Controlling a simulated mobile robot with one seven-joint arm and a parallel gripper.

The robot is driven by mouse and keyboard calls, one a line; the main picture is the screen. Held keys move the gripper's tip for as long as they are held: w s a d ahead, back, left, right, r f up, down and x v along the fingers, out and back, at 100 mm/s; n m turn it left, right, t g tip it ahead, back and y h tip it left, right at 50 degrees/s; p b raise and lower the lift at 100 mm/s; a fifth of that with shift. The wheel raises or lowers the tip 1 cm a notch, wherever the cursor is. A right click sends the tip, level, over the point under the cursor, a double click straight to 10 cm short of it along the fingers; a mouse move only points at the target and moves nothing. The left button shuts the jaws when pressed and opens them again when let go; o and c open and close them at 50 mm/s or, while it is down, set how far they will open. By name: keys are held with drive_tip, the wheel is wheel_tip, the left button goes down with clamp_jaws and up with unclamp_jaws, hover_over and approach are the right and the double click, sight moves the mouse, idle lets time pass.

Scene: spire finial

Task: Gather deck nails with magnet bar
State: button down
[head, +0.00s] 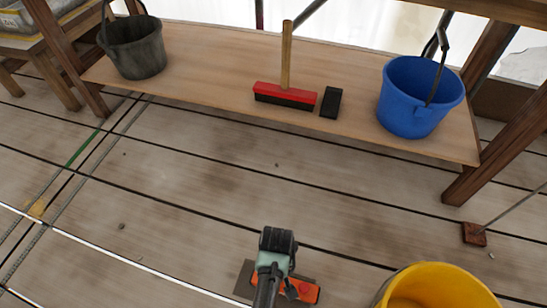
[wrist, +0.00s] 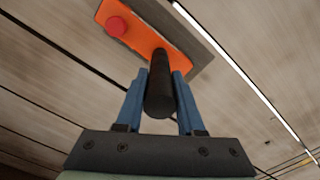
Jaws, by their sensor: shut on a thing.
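The magnet bar (head: 307,290) is an orange body on a grey plate, low in the middle of the head view. In the wrist view the magnet bar (wrist: 137,36) shows a red round knob and a black handle. My gripper (wrist: 160,78) is shut on the black handle, with a blue finger on either side. In the head view my gripper (head: 276,268) covers part of the bar. I cannot tell whether the bar touches the deck. Small dark specks lie on the planks, one near the middle (head: 277,165) and one at left (head: 122,226); they are too small to identify as nails.
A wooden bench (head: 215,65) at the back holds a dark bucket (head: 136,50), a red brush (head: 285,95), a black block (head: 331,102) and a blue bucket (head: 415,100). A yellow bucket (head: 440,290) stands at lower right. Timber posts flank the bench. The middle deck is open.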

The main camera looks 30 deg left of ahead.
drive_tip(key=w+a+r+p, duration=0.1)
drive_tip(key=w+r+p, duration=0.3)
drive_tip(key=r, duration=0.2)
idle(1.1)
drive_tip(key=shift+w+a, duration=0.1)
drive_tip(key=shift+w, duration=0.05)
